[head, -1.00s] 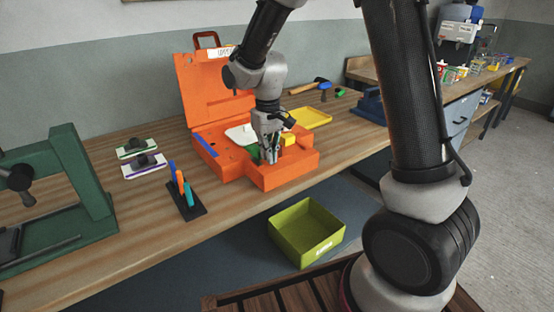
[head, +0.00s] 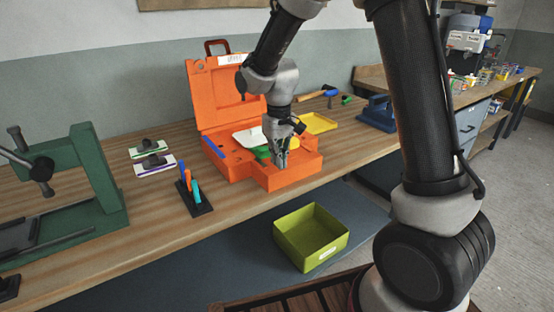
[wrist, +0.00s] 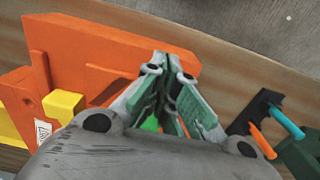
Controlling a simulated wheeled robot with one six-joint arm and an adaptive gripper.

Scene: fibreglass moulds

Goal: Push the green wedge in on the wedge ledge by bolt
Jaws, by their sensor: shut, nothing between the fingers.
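The orange mould case (head: 290,179) stands open on the bench, its lid upright at the back. The green wedge (head: 262,152) is in the case's front part, just left of my gripper (head: 281,165) in the head view. My gripper is shut and empty, pointing down over the front block of the case. In the wrist view the gripper (wrist: 167,62) shows its closed tips against the orange case (wrist: 110,55). A bright green patch (wrist: 150,124) shows between the fingers; most of it is hidden. The bolt and the ledge cannot be made out.
A yellow block (wrist: 62,105) sits on the case. A pen stand (head: 200,207) is left of the case, with two labelled blocks (head: 154,164) behind it. A yellow tray (head: 318,123) lies behind right. A green bin (head: 310,238) is below the bench front.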

